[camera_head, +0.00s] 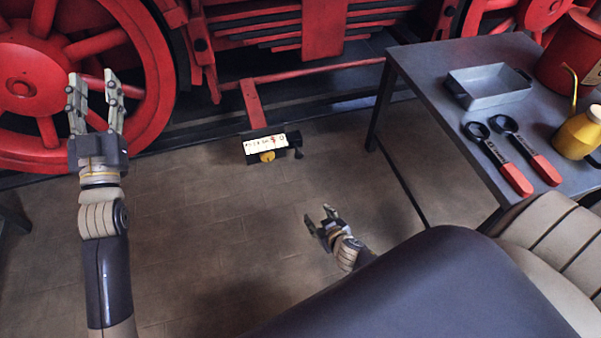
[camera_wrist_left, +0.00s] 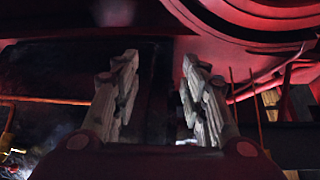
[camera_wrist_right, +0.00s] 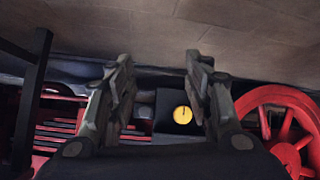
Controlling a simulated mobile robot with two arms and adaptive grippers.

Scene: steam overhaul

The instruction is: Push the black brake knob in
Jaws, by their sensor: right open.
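A small black box (camera_head: 254,158) with a white label stands low in front of the locomotive, with a yellow round part on it. A small black knob (camera_head: 297,147) sticks out at its right end. In the right wrist view, a yellow dial (camera_wrist_right: 182,114) shows between the fingers, with a dark rounded part, perhaps the knob (camera_wrist_right: 145,112), to its left. My right gripper (camera_head: 318,216) is open and empty, apart from the box, nearer to me and to its right. My left gripper (camera_head: 95,88) is open and empty in front of the red wheel.
A grey table (camera_head: 425,75) on the right holds a metal tray (camera_head: 490,86), two red-handled tools (camera_head: 505,165), a yellow can (camera_head: 575,138) and a red container (camera_head: 572,62). Red spoked wheels (camera_head: 80,45) and frame stand behind. The tiled floor before the box is clear.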

